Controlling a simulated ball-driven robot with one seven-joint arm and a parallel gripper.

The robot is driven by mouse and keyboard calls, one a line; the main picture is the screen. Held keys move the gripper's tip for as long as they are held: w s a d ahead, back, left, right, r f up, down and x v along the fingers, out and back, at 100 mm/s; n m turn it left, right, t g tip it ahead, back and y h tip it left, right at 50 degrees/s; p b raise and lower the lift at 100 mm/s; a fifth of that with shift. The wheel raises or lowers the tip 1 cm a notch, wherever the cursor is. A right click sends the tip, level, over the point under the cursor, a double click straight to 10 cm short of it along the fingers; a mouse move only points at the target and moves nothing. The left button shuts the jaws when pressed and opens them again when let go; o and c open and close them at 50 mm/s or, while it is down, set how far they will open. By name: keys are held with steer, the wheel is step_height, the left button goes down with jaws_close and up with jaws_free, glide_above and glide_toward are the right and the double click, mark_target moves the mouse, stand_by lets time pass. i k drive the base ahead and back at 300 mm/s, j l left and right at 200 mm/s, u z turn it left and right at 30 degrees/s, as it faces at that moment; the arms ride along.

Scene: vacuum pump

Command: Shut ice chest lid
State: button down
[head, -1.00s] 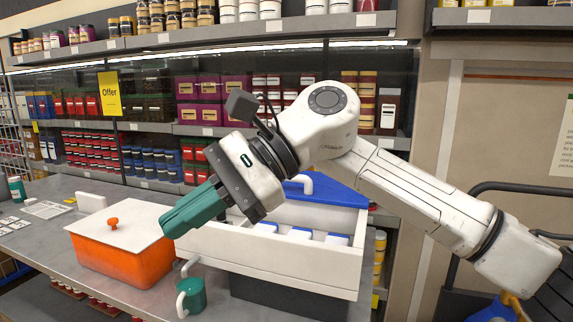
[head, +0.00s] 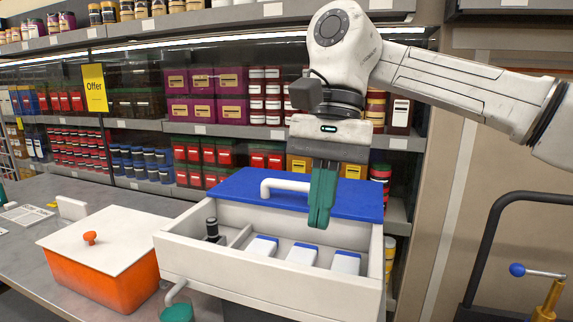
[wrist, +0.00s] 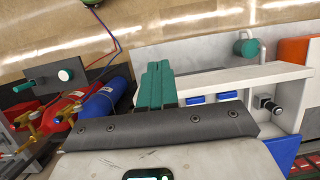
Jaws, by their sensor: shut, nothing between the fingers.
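The white ice chest (head: 265,280) stands on the counter with its front part uncovered. Its blue lid (head: 350,198) with a white handle (head: 285,184) lies at the back of the chest. Blue-topped white packs (head: 303,254) and a dark bottle (head: 212,231) show inside. My gripper (head: 320,222) is shut and empty, pointing down over the chest, with its green fingers in front of the lid. In the wrist view the gripper (wrist: 157,84) is beside the chest wall (wrist: 235,80), and part of the lid (wrist: 285,148) shows at lower right. I cannot tell whether the fingers touch anything.
An orange box (head: 100,280) with a white lid stands left of the chest. Stocked shelves (head: 150,125) stand behind. A trolley with red and blue cylinders (wrist: 103,98) shows in the wrist view.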

mark_target(357, 199)
steer(key=i, duration=1.6)
